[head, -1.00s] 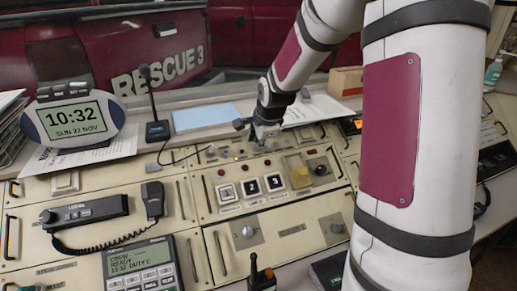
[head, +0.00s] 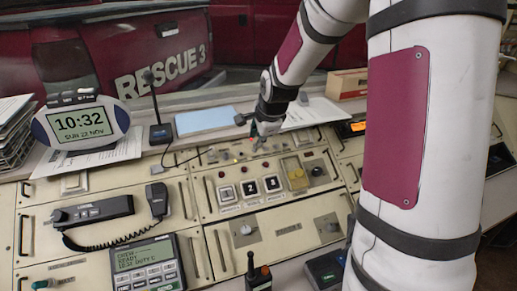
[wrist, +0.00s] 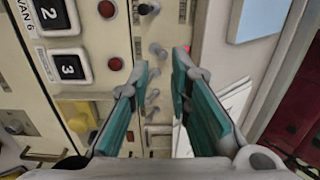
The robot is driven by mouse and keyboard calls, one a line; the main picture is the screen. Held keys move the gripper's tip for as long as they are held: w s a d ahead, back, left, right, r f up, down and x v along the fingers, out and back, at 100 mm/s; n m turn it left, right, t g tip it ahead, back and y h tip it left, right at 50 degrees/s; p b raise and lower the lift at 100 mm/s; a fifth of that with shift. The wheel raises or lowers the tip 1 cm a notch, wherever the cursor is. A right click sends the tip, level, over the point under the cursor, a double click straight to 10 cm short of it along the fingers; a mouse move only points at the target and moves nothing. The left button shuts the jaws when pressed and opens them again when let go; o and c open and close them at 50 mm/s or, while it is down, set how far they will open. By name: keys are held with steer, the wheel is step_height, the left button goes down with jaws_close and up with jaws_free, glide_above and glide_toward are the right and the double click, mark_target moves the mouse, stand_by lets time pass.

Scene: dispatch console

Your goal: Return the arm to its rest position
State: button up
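My gripper (head: 262,140) is over the upper middle of the beige console (head: 285,222), close to a row of small toggle switches. In the wrist view my gripper (wrist: 161,66) has two teal fingers set apart, with a clear gap and nothing held between them. Several metal toggle switches (wrist: 152,95) show behind and between the fingers. Whether a fingertip touches the panel cannot be told. My arm reaches in from the right of the head view and hides part of the console's right side.
Square numbered buttons (head: 249,188) and a yellow switch cover (head: 296,178) lie below the gripper. A microphone (head: 160,131) stands left of it. A clock (head: 80,122), handset (head: 157,199) and keypad terminal (head: 147,265) are farther left. A wooden box (head: 347,84) is behind.

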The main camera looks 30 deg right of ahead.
steer(key=shift+s+r, duration=0.25)
steer(key=shift+r, duration=0.2)
steer(key=s+a+r+n+g+p, duration=0.1)
steer(key=s+a+r+n, duration=0.85)
steer(key=s, duration=0.45)
steer(key=s+a+r+n, duration=0.1)
steer(key=s+a+n, duration=0.2)
steer(key=s, duration=0.6)
steer(key=s+a+r+n+g+y, duration=0.1)
steer(key=s+a+n, duration=0.2)
steer(key=s+n, duration=0.4)
steer(key=s, duration=0.2)
steer(key=shift+s+a+n, duration=0.25)
steer(key=shift+s+n, duration=0.1)
